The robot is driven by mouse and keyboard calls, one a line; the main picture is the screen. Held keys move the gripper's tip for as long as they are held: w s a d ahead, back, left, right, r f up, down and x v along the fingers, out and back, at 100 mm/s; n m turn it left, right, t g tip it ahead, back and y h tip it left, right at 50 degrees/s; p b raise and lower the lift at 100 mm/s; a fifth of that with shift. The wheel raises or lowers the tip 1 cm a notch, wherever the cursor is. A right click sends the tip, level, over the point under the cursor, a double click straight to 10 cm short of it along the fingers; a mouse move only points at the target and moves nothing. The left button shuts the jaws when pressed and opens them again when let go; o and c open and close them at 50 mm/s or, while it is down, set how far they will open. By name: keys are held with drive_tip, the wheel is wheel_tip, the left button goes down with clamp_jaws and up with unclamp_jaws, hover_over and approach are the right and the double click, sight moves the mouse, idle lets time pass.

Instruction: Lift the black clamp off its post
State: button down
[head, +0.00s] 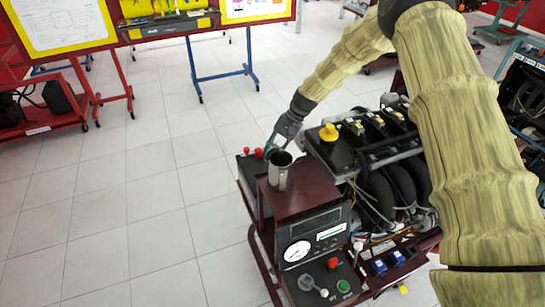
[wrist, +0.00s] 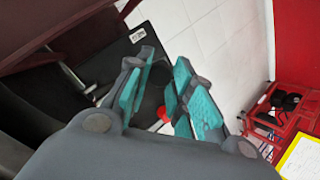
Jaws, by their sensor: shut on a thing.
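My gripper (head: 273,146) reaches down at the far left corner of the engine trainer, just behind a metal cup. In the wrist view its teal-padded fingers (wrist: 158,96) are closed in on a dark piece, the black clamp (wrist: 153,99), which shows only in part between them. A red cap (wrist: 163,114) shows close by the fingers. The post under the clamp is hidden by the fingers. In the head view the clamp is too small and covered to make out. A black battery-like box (head: 249,168) with red caps (head: 252,151) sits beside the gripper.
The metal cup (head: 279,170) stands on the trainer's dark red top (head: 304,192), close to my gripper. The engine (head: 385,150) with a yellow cap (head: 328,133) is to the right. A control panel (head: 320,260) faces front. Tiled floor at left is clear.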

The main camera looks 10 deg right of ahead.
drive_tip(key=d, duration=0.2)
drive_tip(key=d+r, duration=0.1)
drive_tip(key=shift+w+d, duration=0.35)
drive_tip(key=shift+w, duration=0.05)
drive_tip(key=shift+w+d+b, duration=0.15)
drive_tip(key=shift+d+b, duration=0.1)
drive_tip(key=shift+d, duration=0.6)
drive_tip(key=shift+w+d+b, duration=0.1)
drive_tip(key=shift+d+b, duration=0.15)
drive_tip(key=shift+d, duration=0.65)
drive_tip(key=c, duration=1.7)
unclamp_jaws()
drive_tip(key=o, duration=0.5)
drive_tip(key=shift+w+d, duration=0.1)
drive_tip(key=shift+d, duration=0.15)
wheel_tip(320, 180, up, 10)
drive_tip(key=shift+a+r, duration=0.15)
drive_tip(key=shift+a, duration=0.1)
